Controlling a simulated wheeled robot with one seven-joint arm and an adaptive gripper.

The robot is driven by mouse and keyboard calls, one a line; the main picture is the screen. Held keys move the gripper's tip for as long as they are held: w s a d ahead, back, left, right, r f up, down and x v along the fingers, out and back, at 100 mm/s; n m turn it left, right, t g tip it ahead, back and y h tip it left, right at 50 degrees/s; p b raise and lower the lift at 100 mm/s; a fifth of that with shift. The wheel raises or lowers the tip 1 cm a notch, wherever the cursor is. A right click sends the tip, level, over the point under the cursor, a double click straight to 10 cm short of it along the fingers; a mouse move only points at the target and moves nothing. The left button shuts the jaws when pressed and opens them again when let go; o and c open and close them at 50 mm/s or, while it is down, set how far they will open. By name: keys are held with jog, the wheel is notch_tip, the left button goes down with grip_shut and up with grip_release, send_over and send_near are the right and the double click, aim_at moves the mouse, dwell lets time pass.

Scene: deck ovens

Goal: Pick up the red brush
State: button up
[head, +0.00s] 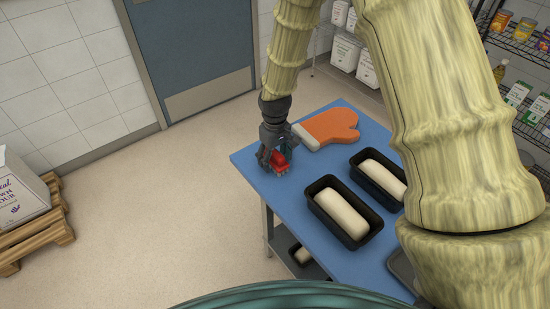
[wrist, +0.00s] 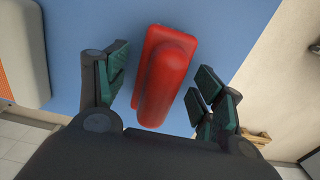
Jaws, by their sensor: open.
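The red brush (head: 280,160) is on the blue tabletop (head: 262,182) near its left corner. In the wrist view the red brush (wrist: 165,75) shows its raised handle, lying between my fingers. My gripper (head: 274,163) is pointed down over the brush in the head view. Gaps show between the brush and the pads. The brush's underside is mostly hidden.
An orange oven mitt (head: 330,127) lies close to my gripper on the table. Two dark loaf pans with dough (head: 322,185) stand further right. The table's edge is just left of the brush, with open floor (head: 170,210) beyond. A wire shelf (head: 515,45) stands at the back right.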

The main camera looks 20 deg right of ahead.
jog(key=shift+w, duration=0.1)
jog(key=c, duration=1.3)
